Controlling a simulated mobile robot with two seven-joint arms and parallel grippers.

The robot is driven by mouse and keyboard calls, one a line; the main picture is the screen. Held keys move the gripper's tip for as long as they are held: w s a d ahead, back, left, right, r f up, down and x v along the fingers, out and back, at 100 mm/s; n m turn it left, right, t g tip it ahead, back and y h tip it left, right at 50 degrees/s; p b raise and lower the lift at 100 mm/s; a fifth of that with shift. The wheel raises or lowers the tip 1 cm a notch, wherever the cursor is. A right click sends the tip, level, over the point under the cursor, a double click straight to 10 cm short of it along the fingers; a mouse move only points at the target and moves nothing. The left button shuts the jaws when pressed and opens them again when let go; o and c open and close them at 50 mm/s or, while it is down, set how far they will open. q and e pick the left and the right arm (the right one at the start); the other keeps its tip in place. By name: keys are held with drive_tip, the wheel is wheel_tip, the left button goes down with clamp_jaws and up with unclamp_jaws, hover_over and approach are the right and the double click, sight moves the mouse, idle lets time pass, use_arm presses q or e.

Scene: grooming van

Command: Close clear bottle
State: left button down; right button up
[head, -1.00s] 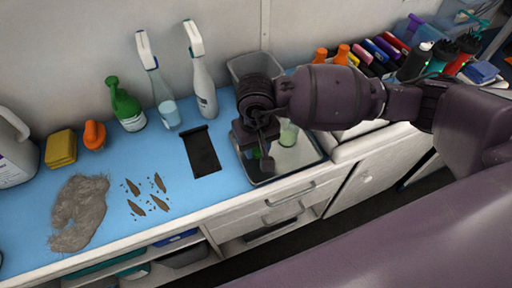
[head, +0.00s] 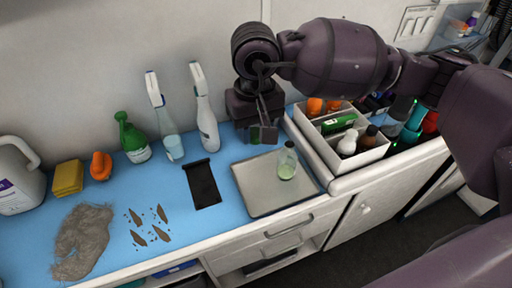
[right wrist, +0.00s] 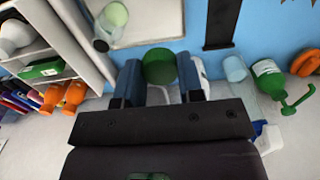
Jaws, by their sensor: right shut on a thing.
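The clear bottle (head: 287,163) stands upright on the metal tray (head: 255,195), with pale green liquid in its lower part. My left gripper is not in view.
A divided white box (head: 345,150) with small bottles stands to the right of the tray. A black strip (head: 202,185), spray bottles (head: 206,115) and a green bottle (head: 132,138) are to the left. Hair (head: 83,240) lies at the front left.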

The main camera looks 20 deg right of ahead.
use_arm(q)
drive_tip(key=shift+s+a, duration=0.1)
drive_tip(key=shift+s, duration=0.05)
use_arm(e)
drive_tip(key=shift+r, duration=1.25)
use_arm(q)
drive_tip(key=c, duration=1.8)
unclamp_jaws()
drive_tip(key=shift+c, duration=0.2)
